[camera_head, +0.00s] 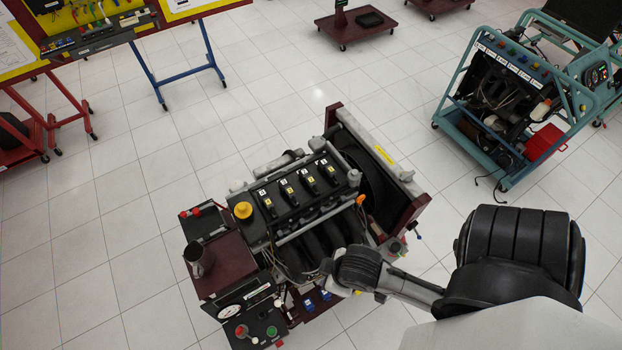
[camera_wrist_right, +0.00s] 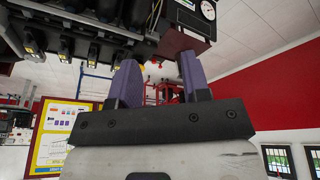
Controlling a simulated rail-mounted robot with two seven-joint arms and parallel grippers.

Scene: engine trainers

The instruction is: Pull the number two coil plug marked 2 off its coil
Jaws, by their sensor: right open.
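The engine trainer stands in the middle of the head view, with a row of several black coil plugs (camera_head: 297,190) bearing small yellow and white tags along the engine top. The digits are too small to read, so I cannot tell which plug is marked 2. The plugs also show in the right wrist view, at upper left (camera_wrist_right: 63,47). My right gripper (camera_wrist_right: 160,80) is open, its two purple fingers apart with nothing held between them. It is apart from the plugs; in the head view my right forearm hides its fingers. My left gripper is in neither view.
A yellow cap (camera_head: 243,210) sits beside the plug row, and a radiator in a dark red frame (camera_head: 405,205) stands to its right. A gauge panel (camera_head: 237,300) is at the front. A teal-framed trainer (camera_head: 450,95) stands farther right.

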